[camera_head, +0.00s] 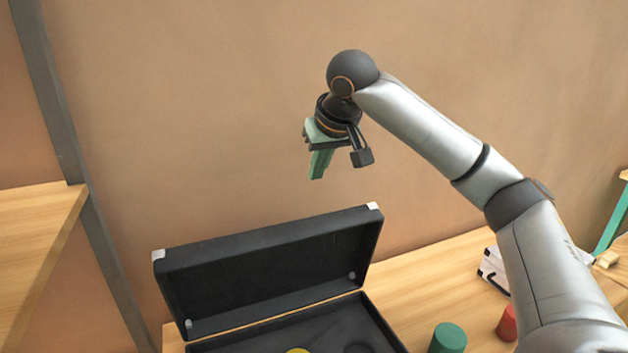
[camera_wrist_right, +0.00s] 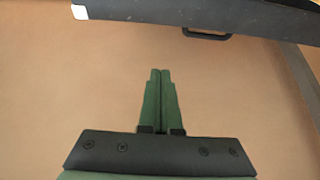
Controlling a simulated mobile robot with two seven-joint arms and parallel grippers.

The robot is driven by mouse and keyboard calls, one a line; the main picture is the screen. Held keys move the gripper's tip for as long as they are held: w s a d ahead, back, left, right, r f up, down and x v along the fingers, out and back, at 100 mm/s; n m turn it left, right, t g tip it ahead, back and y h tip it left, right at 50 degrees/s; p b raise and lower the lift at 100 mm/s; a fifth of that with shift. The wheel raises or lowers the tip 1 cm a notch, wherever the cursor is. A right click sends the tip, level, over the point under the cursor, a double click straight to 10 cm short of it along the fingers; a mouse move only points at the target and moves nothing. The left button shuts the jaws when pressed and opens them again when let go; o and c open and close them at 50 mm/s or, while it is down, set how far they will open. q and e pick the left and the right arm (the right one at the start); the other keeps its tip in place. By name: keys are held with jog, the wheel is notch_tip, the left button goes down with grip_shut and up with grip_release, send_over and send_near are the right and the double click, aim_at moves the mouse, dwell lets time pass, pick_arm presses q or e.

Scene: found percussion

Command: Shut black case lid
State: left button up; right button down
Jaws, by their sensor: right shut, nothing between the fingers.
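The black case stands open on the wooden table at the bottom of the head view. Its lid (camera_head: 275,262) is raised and leans back, with pale metal corners. Its base (camera_head: 385,330) shows only in part, with something yellow (camera_head: 297,351) inside it. My right gripper (camera_head: 318,176) is shut and empty, in the air above and behind the lid, apart from it. In the right wrist view the shut green fingers (camera_wrist_right: 160,75) point at the bare wall, and the lid's edge with a pale corner and a handle (camera_wrist_right: 207,33) crosses the top. My left gripper is not in view.
A green cylinder (camera_head: 448,338) and a red cylinder (camera_head: 507,323) stand on the table (camera_head: 430,280) right of the case. A pale case (camera_head: 492,268) is farther right, partly hidden by my right arm. A grey post (camera_head: 75,170) and wooden shelf (camera_head: 35,230) are left.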

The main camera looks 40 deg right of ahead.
aim_at(316, 218)
jog(key=f, duration=0.2)
jog(key=w+f, duration=0.1)
jog(key=f, duration=0.5)
jog(key=shift+w+d, duration=0.15)
jog(key=shift+d, duration=0.05)
jog(key=shift+s+a+f, duration=0.1)
jog(key=shift+s+a, duration=0.05)
jog(key=shift+s, duration=0.3)
jog(key=shift+f+b, duration=0.1)
jog(key=shift+b, duration=0.2)
